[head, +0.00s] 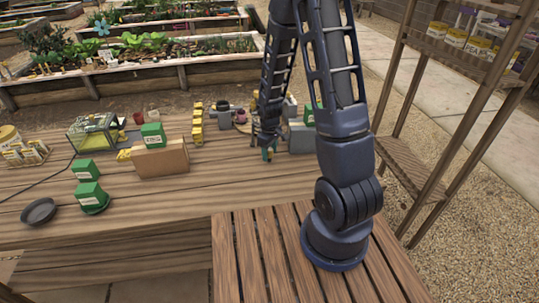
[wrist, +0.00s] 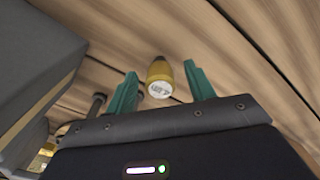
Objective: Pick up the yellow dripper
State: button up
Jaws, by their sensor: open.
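A small yellow dripper (wrist: 157,71) with a round white, marked end shows in the wrist view on the wooden table. It lies between the two green fingers of my gripper (wrist: 160,85), just past their tips or level with them; I cannot tell which. Clear gaps show on both sides of it. My gripper is open and holds nothing. In the head view my gripper (head: 267,153) points down low over the table, right of its middle. The dripper is too small there to make out.
Grey blocks (head: 302,138) stand close right of my gripper, and a grey block (wrist: 40,55) fills the wrist view's left side. Further left are a cardboard box (head: 160,160) and green boxes (head: 88,194).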

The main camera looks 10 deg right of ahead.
jog(key=shift+c, duration=0.4)
jog(key=c, duration=1)
jog(key=shift+o, duration=0.2)
jog(key=shift+r, duration=0.1)
